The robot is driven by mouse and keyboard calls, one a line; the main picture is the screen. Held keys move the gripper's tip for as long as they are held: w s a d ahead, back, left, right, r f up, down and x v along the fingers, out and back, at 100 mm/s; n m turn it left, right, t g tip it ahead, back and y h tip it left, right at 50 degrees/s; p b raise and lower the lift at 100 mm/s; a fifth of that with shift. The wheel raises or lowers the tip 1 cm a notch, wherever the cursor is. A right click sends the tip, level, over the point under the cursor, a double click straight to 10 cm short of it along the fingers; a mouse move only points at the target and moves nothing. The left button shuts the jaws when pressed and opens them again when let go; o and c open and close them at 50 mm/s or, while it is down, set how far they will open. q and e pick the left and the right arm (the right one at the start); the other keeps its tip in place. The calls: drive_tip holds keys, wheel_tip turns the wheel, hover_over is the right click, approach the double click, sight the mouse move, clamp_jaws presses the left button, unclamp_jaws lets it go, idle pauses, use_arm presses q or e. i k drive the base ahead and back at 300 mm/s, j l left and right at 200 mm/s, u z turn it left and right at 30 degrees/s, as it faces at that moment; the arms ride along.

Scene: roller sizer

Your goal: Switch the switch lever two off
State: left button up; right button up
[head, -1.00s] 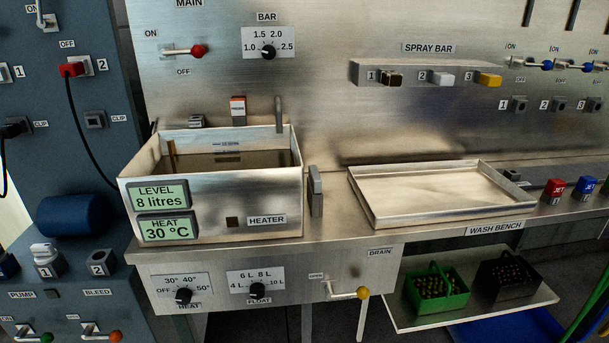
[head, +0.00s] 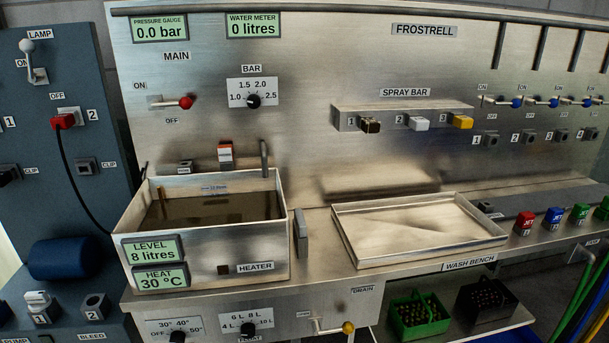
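A row of small levers with blue knobs is on the right of the steel back panel. The second lever from the left (head: 552,103), above the socket marked 2 (head: 528,137), lies about level with its blue knob to the right. An ON label is above it and an OFF label below. The first lever (head: 515,103) and third lever (head: 588,103) lie the same way. The levers themselves bear no readable numbers. Neither of my grippers is in view.
A steel tank (head: 205,258) stands at left on the bench, a shallow tray (head: 420,252) in the middle. Coloured jet blocks (head: 525,222) stand below the levers.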

sight(25, 44)
drive_tip(key=u, duration=1.4)
